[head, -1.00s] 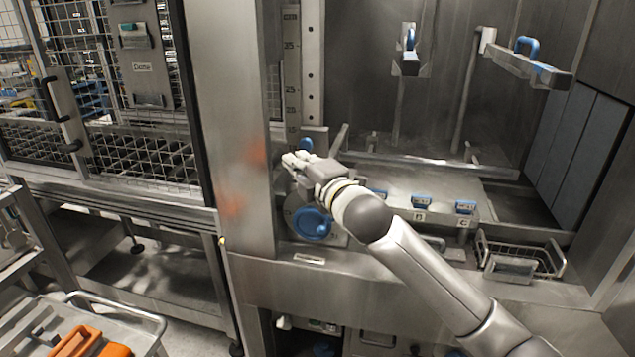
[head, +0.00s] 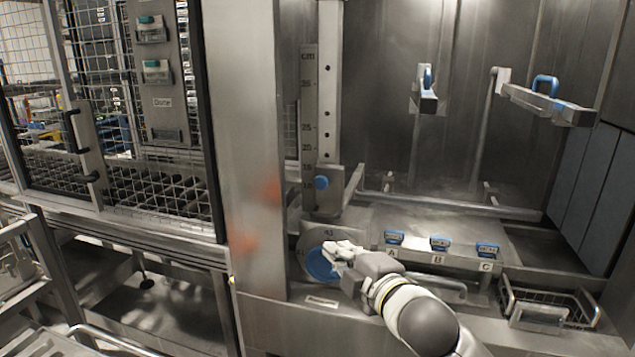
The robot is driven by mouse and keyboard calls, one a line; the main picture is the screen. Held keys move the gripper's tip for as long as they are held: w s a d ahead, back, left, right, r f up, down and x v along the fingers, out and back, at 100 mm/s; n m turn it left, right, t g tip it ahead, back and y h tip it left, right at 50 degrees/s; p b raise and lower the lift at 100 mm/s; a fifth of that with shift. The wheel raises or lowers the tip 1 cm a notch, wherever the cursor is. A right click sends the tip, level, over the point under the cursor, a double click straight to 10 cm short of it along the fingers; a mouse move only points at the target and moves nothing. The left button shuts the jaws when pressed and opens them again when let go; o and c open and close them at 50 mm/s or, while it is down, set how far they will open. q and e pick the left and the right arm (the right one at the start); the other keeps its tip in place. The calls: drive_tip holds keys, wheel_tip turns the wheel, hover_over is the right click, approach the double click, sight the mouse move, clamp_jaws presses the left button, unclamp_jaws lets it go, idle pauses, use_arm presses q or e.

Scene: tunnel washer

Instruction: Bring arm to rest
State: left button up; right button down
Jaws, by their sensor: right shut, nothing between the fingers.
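My right gripper (head: 334,248) is shut and empty, in the lower middle of the head view. Its fingers are in front of the round blue dial (head: 322,264) on the washer's front ledge and hide part of it. I cannot tell whether they touch it. My right arm (head: 425,325) comes in from the bottom edge. My left gripper is not in view.
A vertical cm scale (head: 309,130) with a blue knob (head: 321,182) stands above the dial. Blue-handled blocks A (head: 394,238), B (head: 439,243) and C (head: 487,249) line the ledge. A wire basket (head: 548,302) sits at right. Arms with blue handles (head: 545,86) hang inside the chamber.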

drive_tip(key=s+d+f+m+g+h, duration=0.25)
drive_tip(key=s+f+m, duration=0.3)
drive_tip(key=f, duration=0.45)
drive_tip(key=s+d+f+m+g+h, duration=0.2)
drive_tip(key=s+d+f+m, duration=0.4)
drive_tip(key=f, duration=0.5)
drive_tip(key=s+d+f+m+g+h, duration=0.15)
drive_tip(key=s+f, duration=0.25)
drive_tip(key=s, duration=0.4)
drive_tip(key=s+d+f+m+g, duration=0.3)
drive_tip(key=s+f, duration=0.1)
drive_tip(key=s, duration=0.3)
drive_tip(key=s+d+f+m+g+h, duration=0.1)
drive_tip(key=s+d+f+m+g, duration=0.15)
drive_tip(key=s, duration=0.55)
wheel_tip(320, 180, down, 28)
drive_tip(key=s+g, duration=0.1)
drive_tip(key=s, duration=0.1)
drive_tip(key=s+d+f+g, duration=0.1)
drive_tip(key=s+d+f, duration=0.1)
drive_tip(key=s+f, duration=1.3)
drive_tip(key=shift+s+d+f, duration=0.2)
drive_tip(key=shift+s+d, duration=0.05)
drive_tip(key=shift+s, duration=0.55)
